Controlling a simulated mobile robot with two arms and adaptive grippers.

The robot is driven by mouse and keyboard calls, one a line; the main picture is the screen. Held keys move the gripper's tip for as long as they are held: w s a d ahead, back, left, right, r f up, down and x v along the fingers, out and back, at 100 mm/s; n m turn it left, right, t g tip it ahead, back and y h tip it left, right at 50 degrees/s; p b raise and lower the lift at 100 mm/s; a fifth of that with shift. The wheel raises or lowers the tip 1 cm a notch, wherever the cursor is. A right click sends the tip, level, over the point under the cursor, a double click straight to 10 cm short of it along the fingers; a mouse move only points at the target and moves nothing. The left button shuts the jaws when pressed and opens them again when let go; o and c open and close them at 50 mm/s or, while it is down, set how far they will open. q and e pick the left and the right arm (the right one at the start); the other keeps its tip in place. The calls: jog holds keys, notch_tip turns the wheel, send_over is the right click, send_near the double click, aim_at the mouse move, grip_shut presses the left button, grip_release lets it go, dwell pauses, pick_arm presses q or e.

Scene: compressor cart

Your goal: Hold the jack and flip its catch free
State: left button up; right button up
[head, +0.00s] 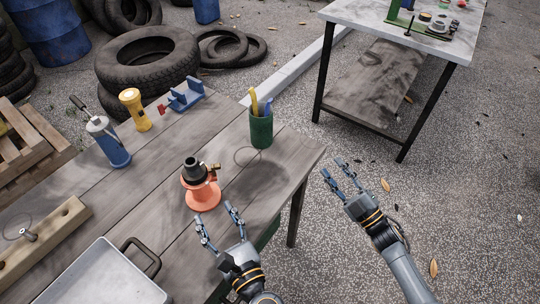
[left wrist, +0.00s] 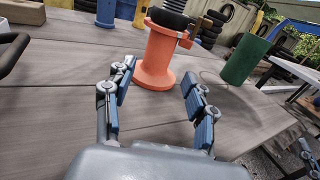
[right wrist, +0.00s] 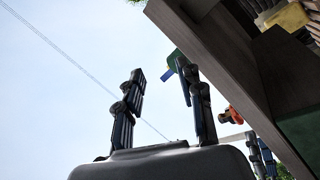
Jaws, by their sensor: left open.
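The jack (head: 203,192) stands upright on the wooden table, with an orange flared body and a black top. Its small brass-coloured catch (head: 215,169) sticks out at the right of the top. In the left wrist view, the jack (left wrist: 155,62) stands just beyond my fingers, and the catch (left wrist: 186,41) shows at its upper right. My left gripper (head: 216,214) is open and empty in front of the jack, fingers pointing at it, apart from it. My right gripper (head: 334,168) is open and empty, off the table's right edge; its spread fingers show in the right wrist view (right wrist: 160,70).
A green cup with pens (head: 261,130) stands behind the jack to the right. A grey tray (head: 100,275) lies at the front left. A second table (head: 455,45) stands beyond.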

jog(key=a+r+n+g+y, duration=0.2)
jog(key=a+n, duration=0.1)
jog(key=n, duration=0.3)
jog(key=a+r+n+g+y, duration=0.3)
jog(key=n, duration=0.4)
jog(key=a+r+n+g+y, duration=0.2)
jog(key=a+n+g, duration=0.1)
jog(key=n, duration=0.4)
jog(key=shift+s+a+r+y, duration=0.15)
jog(key=shift+a+r+y, duration=0.15)
jog(key=shift+a, duration=0.15)
pick_arm(q)
jog(key=shift+w+a, duration=0.2)
jog(key=shift+w, duration=0.1)
jog(key=x, duration=1.3)
jog(key=shift+a, duration=0.1)
pick_arm(e)
jog(key=s+a+r+n+g+h, duration=0.1)
jog(key=a+n+g, duration=0.3)
jog(key=n, duration=0.9)
jog(key=s+a+r+n+g+h, duration=0.2)
jog(key=s+a+n+g, duration=0.1)
jog(key=n+g, duration=0.6)
jog(key=n, duration=0.4)
jog(key=shift+a+n, duration=0.3)
jog(key=shift+a, duration=0.05)
pick_arm(q)
grip_shut()
pick_arm(e)
jog(key=shift+w, duration=0.1)
